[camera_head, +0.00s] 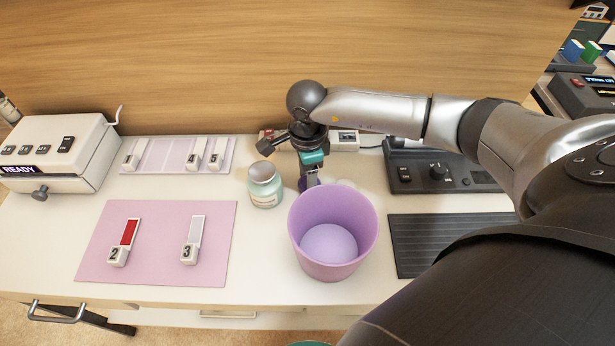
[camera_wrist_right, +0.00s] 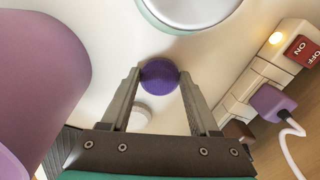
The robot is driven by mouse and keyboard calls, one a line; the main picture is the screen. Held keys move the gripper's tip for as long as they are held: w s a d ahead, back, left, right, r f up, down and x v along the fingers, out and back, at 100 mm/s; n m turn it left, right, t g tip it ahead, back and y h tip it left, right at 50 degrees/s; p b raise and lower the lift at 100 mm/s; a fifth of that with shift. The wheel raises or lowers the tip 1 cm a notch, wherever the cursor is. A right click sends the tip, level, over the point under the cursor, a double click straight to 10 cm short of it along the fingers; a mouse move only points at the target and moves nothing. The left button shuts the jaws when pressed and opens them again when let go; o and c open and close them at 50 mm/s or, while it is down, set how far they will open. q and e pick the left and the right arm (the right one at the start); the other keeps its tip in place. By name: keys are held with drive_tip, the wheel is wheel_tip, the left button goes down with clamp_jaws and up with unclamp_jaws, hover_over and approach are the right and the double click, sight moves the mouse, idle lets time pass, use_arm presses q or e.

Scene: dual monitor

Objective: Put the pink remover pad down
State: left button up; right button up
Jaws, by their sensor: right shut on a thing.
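My right gripper (camera_head: 309,178) points down at the table between the jar and the purple bin. In the right wrist view its two fingers (camera_wrist_right: 160,80) are shut on a small round remover pad (camera_wrist_right: 159,77), which looks purple rather than pink. In the head view only a bit of the pad shows beside the fingers. I cannot tell whether the pad touches the table. A whitish round pad (camera_wrist_right: 141,116) lies on the table, partly hidden by a finger. My left gripper is in neither view.
The purple bin (camera_head: 333,268) stands close in front of the gripper, and a pale green jar (camera_head: 265,186) stands left of it. A power strip (camera_head: 345,139) is behind. A pink mat (camera_head: 155,272) holds numbered swatches 2 and 3. A dark ribbed mat (camera_head: 420,260) lies right.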

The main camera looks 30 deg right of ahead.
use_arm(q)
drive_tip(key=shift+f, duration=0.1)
use_arm(e)
drive_tip(key=shift+f, duration=0.1)
drive_tip(key=o, duration=0.8)
drive_tip(key=shift+c, duration=0.2)
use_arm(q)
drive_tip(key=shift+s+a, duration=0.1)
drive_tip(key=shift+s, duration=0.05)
use_arm(e)
drive_tip(key=o, duration=0.4)
drive_tip(key=shift+r, duration=0.2)
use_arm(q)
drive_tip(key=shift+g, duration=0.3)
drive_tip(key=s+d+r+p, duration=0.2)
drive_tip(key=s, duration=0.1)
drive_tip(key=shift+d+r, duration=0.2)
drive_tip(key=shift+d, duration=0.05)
use_arm(e)
wheel_tip(320, 180, up, 12)
drive_tip(key=shift+f, duration=0.1)
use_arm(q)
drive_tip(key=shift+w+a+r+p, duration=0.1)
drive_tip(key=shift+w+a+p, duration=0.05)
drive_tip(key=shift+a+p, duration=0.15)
